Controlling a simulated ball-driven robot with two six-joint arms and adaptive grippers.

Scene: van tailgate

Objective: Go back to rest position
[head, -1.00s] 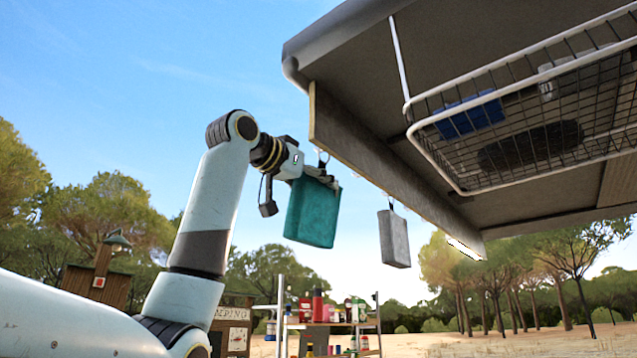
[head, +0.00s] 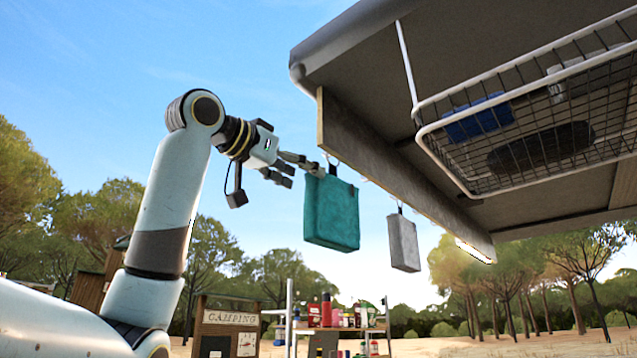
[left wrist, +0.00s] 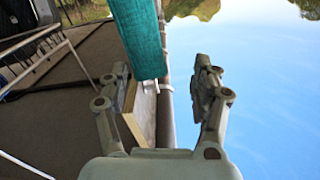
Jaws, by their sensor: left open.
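My left gripper (head: 302,174) is open and empty, to the left of a teal cloth (head: 332,212). The cloth hangs by a loop from a hook on the wooden rail (head: 385,157) under the tailgate. One fingertip is close to the cloth's upper left edge in the head view; I cannot tell if they touch. In the left wrist view the open fingers (left wrist: 165,92) show with the teal cloth (left wrist: 138,38) beyond them, toward the left finger. My right gripper is not in view.
A grey cloth (head: 404,242) hangs farther along the rail. A wire basket (head: 470,180) holding a blue item hangs below the tailgate (head: 365,50). A shelf of bottles (head: 340,328) and a camping sign (head: 230,318) stand behind. Open sky lies left of my gripper.

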